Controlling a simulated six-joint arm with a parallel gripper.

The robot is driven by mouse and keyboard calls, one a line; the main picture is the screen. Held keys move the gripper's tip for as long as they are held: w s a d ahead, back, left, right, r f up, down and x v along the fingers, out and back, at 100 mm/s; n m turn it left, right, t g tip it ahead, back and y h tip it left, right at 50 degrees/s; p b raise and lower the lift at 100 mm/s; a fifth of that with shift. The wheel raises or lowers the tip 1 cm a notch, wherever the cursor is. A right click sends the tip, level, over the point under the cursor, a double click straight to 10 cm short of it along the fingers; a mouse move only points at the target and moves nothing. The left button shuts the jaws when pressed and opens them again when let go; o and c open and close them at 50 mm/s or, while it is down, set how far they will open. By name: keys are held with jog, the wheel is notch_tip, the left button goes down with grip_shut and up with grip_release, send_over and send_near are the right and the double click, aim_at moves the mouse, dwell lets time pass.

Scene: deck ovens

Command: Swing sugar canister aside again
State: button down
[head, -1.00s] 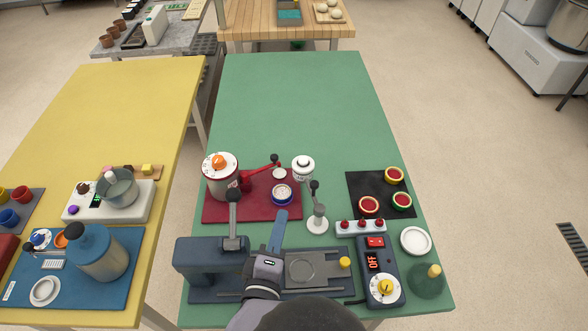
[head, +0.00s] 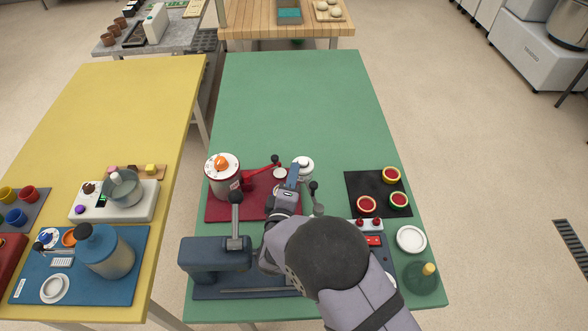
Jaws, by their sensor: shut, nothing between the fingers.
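My gripper (head: 293,169) is shut and empty, just in front of the canister in this view. Its blue fingers overlap the canister's left side. I cannot tell whether they touch it.
A dark press (head: 215,253) is in front. The green table's (head: 290,100) far part is clear.

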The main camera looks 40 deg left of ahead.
jog(key=shift+w+a, duration=0.2)
jog(key=shift+w, duration=0.1)
jog(key=shift+w, duration=0.15)
jog(key=shift+w+d+b, duration=0.1)
jog(key=shift+w+d, duration=0.15)
jog(key=shift+w, duration=0.35)
jog(key=shift+w+d+b, duration=0.15)
jog(key=shift+w+d, duration=0.15)
jog(key=shift+w, duration=0.35)
jog(key=shift+w+d+b, duration=0.1)
jog(key=shift+w+d, duration=0.15)
jog(key=shift+w, duration=0.35)
jog(key=shift+w+d+m+t+h, duration=0.4)
jog(key=shift+w+m+h, duration=0.2)
jog(key=shift+h, duration=0.1)
jog(key=b, duration=0.2)
send_near(308, 171)
jog(key=w, duration=0.1)
jog(key=w+r, duration=0.1)
jog(key=w, duration=0.1)
jog(key=shift+w+a+r, duration=0.15)
jog(key=shift+w+r, duration=0.1)
jog(key=shift+r, duration=0.05)
jog(key=shift+w, duration=0.1)
